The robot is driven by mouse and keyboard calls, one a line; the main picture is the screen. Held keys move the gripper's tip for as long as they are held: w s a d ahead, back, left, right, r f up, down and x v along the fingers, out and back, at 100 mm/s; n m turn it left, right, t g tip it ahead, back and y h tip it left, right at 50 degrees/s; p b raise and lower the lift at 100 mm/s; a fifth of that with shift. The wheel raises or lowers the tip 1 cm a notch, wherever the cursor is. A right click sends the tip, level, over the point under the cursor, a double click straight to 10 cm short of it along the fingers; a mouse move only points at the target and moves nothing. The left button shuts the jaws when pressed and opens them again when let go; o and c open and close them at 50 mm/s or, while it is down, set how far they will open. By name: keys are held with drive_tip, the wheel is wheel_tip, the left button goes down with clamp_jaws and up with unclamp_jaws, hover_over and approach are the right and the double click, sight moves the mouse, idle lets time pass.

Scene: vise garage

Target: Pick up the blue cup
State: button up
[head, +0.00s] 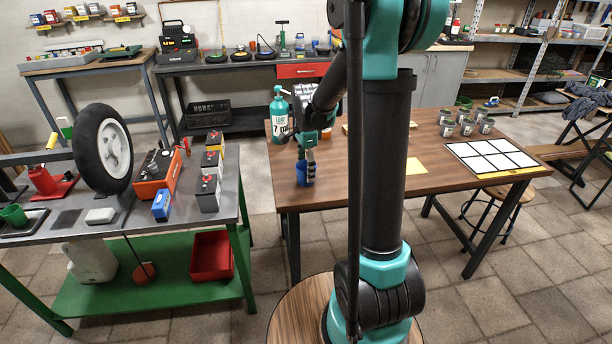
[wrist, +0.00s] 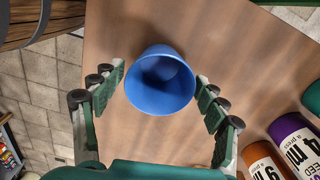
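The blue cup (head: 301,174) stands near the left front edge of the brown wooden table (head: 330,191). In the wrist view the cup (wrist: 160,80) lies between the two fingers, with its round mouth facing the camera. My gripper (head: 307,165) is over the cup and partly hides it in the head view. In the wrist view my gripper (wrist: 162,85) is open, with a finger on each side of the cup and a narrow gap visible on both sides.
A teal spray bottle (head: 279,116) stands behind the cup. Labelled bottles (wrist: 292,143) show at the lower right of the wrist view. Several small tins (head: 467,127) and a white gridded board (head: 492,158) are at the table's right. A green workbench (head: 150,268) stands left.

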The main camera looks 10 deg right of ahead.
drive_tip(key=c, duration=0.7)
